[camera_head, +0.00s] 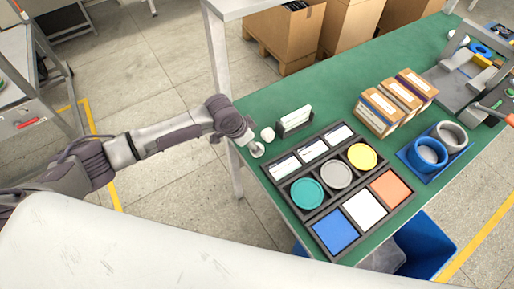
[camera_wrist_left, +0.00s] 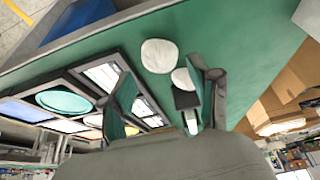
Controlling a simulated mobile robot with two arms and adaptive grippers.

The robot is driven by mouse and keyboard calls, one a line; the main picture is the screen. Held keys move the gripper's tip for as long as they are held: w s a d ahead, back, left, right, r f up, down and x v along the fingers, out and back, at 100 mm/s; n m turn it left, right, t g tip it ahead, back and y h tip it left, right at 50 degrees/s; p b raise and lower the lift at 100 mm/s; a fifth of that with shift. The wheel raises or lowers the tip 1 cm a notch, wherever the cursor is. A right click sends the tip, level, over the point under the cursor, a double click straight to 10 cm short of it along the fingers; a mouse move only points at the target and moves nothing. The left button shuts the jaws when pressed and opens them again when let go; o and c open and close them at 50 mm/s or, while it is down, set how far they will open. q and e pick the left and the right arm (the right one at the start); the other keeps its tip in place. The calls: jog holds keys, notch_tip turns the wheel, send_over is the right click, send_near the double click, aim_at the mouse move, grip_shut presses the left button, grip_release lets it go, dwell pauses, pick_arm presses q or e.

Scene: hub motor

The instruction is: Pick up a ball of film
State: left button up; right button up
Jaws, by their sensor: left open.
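A crumpled white ball of film (camera_head: 268,134) lies on the green table near its left edge, beside a small card holder. A second white, rounded piece (camera_head: 257,150) shows by my left gripper (camera_head: 248,139). In the left wrist view, one white ball (camera_wrist_left: 159,55) lies on the table beyond the fingertips, and another white piece (camera_wrist_left: 183,79) is partly hidden by the right-hand finger. My left gripper (camera_wrist_left: 165,88) is open, with its fingers apart and nothing held between them. I cannot tell how high it is above the table. My right gripper is not in view.
The card holder (camera_head: 296,121) stands close to the gripper. A dark sorting tray (camera_head: 328,196) with coloured discs and squares lies to the right. Boxes (camera_head: 396,101) and a blue tray with rings (camera_head: 409,164) are farther right. A blue bin (camera_head: 428,243) is below the table.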

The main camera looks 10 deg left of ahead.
pick_arm(q)
jog(key=shift+p+x, duration=0.65)
jog(key=shift+x, duration=2)
jog(key=shift+s+a, duration=0.1)
jog(key=shift+a, duration=0.1)
jog(key=c, duration=0.5)
